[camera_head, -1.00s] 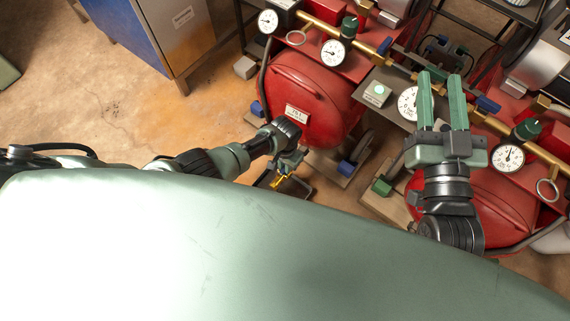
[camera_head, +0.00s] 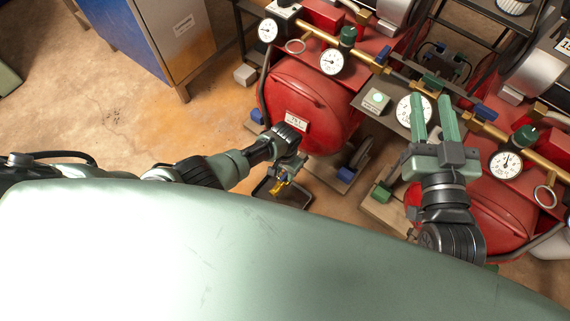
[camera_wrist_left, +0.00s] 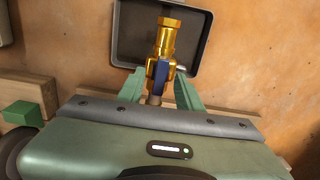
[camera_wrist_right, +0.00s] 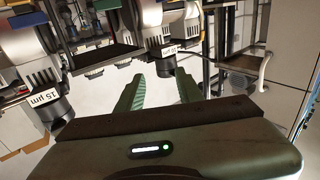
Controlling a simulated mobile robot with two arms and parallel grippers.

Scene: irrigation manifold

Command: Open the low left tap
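The low left tap is a brass tap (camera_wrist_left: 166,42) with a blue lever (camera_wrist_left: 160,78), seen close up in the left wrist view. In the head view it is a small yellow shape (camera_head: 279,187) below the left red tank. My left gripper (camera_wrist_left: 160,88) is open, with one finger on each side of the lever. Contact with the lever cannot be made out. In the head view its wrist hides most of its fingers. My right gripper (camera_head: 433,103) is open and empty, its fingers above the large gauge and brass pipe area at the right.
A black tray (camera_wrist_left: 124,40) lies on the floor by the tap; wooden blocks (camera_wrist_left: 38,92) stand beside it. The left red tank (camera_head: 298,88) is just behind my left wrist. Gauges (camera_head: 332,62) and a brass pipe (camera_head: 380,67) run above. Floor at the left is clear.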

